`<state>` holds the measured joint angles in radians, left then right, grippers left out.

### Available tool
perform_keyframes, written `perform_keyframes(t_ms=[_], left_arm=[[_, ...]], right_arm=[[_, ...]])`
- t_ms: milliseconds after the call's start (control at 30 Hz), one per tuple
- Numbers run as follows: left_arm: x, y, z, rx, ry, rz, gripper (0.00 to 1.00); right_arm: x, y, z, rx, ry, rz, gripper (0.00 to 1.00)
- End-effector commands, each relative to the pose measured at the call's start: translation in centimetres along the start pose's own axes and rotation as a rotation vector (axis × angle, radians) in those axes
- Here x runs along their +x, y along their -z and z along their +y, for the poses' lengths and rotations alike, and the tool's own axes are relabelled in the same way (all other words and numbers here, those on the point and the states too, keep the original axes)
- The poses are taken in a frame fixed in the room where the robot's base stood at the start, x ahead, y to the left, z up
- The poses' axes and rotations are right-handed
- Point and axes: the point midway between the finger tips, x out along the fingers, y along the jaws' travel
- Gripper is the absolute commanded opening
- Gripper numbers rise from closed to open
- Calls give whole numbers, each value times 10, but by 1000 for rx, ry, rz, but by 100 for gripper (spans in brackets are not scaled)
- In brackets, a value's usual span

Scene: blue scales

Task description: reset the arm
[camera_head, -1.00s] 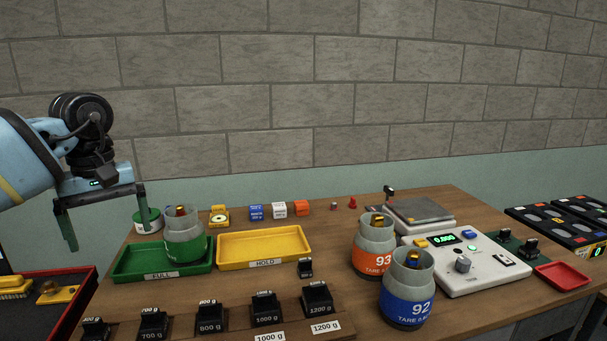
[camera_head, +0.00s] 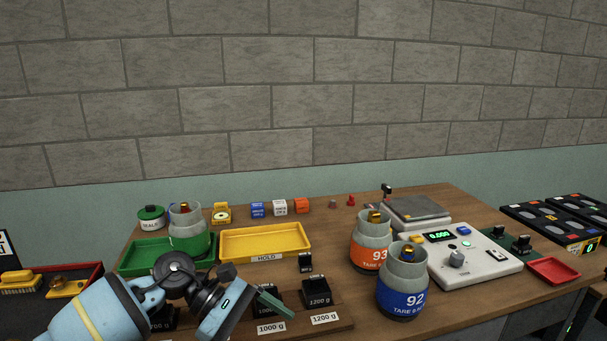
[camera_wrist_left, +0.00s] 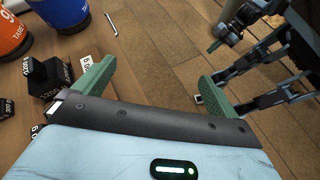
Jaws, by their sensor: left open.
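My left arm reaches in from the lower left in the head view, low in front of the bench. Its gripper (camera_head: 272,304) points right, near the weight rack. In the left wrist view the left gripper (camera_wrist_left: 148,88) has its two green fingers wide apart with nothing between them. Wooden floor shows between and beyond the fingers. Black weights (camera_wrist_left: 50,80) lie just left of the left finger in that view.
An orange canister (camera_head: 371,242) and a blue canister (camera_head: 403,285) stand at the bench's front right, beside the white scale console (camera_head: 480,262). A green-banded canister (camera_head: 189,235) stands in the green tray (camera_head: 140,256). The yellow tray (camera_head: 290,242) is empty. Weights (camera_head: 317,290) stand along the front.

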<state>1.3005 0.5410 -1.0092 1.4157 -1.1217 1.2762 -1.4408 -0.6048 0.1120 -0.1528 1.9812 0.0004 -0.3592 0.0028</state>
Motion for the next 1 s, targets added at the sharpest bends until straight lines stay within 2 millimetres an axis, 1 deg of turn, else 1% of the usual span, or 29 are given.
perform_keyframes(t_ms=[33,100,200,333,467,567,667,767,867,967,1000], left_arm=[[18,-6,-6,-79,-25,-91,97],[37,-14,-10,-196,-66,-214,97],[56,-25,-15,-379,-119,-386,97],[70,-32,-21,-639,-177,-608,97],[76,-28,-26,-921,-228,-827,97],[76,-18,-33,-1148,-260,-994,97],[74,-1,-42,-1374,-287,-1156,97],[72,21,-56,-1597,-314,-1313,97],[71,49,-76,-1826,-342,-1475,97],[71,80,-103,-2060,-370,-1645,97],[72,93,-117,-2152,-383,-1715,97]], right_arm=[[-1,1,0,0,0,2,0],[-2,2,0,-1,0,2,0],[-4,2,0,-2,-1,4,0],[-5,6,1,-5,-1,9,0],[-6,9,2,-9,-2,15,0],[-6,12,3,-12,-3,20,0],[-6,14,4,-14,-3,25,0],[-7,17,4,-15,-4,30,0],[-7,20,4,-15,-5,34,0],[-7,22,4,-16,-5,39,0],[-7,24,4,-16,-6,42,0]])
